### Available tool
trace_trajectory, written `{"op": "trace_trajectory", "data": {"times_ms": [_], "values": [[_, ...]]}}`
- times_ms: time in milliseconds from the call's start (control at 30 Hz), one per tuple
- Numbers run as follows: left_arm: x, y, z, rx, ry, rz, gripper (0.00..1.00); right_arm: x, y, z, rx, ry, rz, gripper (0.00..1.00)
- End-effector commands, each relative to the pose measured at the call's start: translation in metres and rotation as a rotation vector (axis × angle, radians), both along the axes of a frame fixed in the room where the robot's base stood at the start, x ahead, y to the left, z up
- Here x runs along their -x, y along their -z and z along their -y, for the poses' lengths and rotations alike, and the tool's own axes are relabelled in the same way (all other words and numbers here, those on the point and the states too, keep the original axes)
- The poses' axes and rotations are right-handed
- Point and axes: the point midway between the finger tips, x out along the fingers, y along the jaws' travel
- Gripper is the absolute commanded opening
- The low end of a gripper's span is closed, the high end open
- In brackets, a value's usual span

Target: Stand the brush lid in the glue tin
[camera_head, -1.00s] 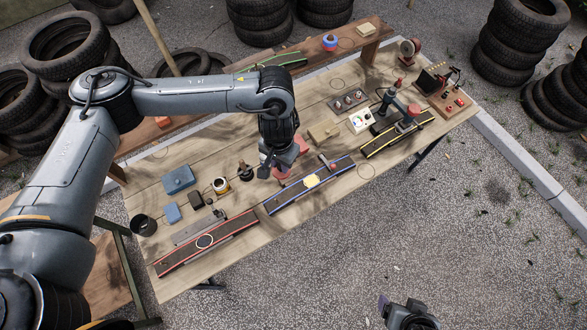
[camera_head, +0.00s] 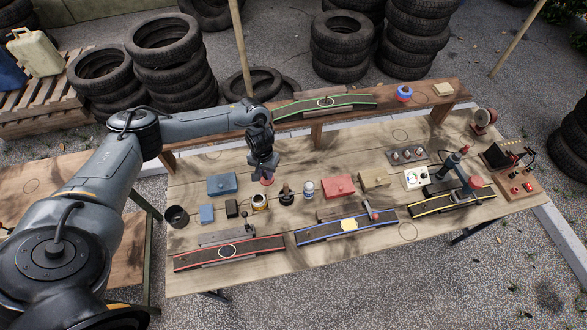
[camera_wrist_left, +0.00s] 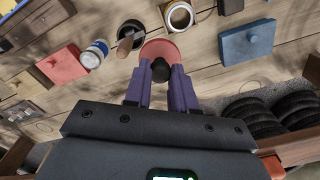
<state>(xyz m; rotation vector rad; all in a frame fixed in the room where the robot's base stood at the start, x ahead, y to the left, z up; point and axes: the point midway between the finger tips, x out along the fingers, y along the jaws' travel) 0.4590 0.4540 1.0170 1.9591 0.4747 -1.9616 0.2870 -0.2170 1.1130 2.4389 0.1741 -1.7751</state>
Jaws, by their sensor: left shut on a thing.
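My left gripper (camera_head: 265,171) is shut on the brush lid. In the left wrist view, the gripper (camera_wrist_left: 161,75) has its purple fingers on either side of the lid's black knob, with the lid's pinkish-red disc (camera_wrist_left: 160,47) beyond. In the head view the red brush lid (camera_head: 267,181) shows just below the fingers, above the table. Its underside, with any brush, is hidden. The glue tin (camera_head: 260,202) is open, with a yellowish band, standing just in front of the lid. In the wrist view the tin (camera_wrist_left: 179,17) is close beside the disc. My right gripper is out of view.
A dark pot with a wooden handle (camera_head: 286,195) and a white-blue jar (camera_head: 308,189) stand right of the tin. A small black block (camera_head: 232,208), blue boxes (camera_head: 222,184) and a dark cup (camera_head: 177,216) stand left. A red box (camera_head: 339,186) lies further right.

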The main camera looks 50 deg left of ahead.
Motion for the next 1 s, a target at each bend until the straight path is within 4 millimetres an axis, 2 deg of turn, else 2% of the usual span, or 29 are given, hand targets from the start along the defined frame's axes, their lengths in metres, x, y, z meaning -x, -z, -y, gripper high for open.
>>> {"op": "trace_trajectory", "data": {"times_ms": [33, 100, 300, 667, 1000], "values": [[0.013, 0.008, -0.007, 0.0, -0.01, -0.004, 0.0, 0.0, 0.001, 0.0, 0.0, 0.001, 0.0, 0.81], [0.024, 0.015, -0.013, 0.0, -0.018, -0.004, 0.0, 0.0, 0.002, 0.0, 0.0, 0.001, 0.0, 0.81], [0.043, 0.029, -0.018, 0.002, -0.024, 0.0, 0.0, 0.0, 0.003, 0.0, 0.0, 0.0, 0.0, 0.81], [0.046, 0.041, -0.018, 0.001, -0.023, 0.002, 0.0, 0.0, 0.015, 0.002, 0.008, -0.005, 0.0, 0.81], [0.045, 0.062, -0.018, 0.003, -0.023, 0.001, 0.0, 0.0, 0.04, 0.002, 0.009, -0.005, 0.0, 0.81]]}}
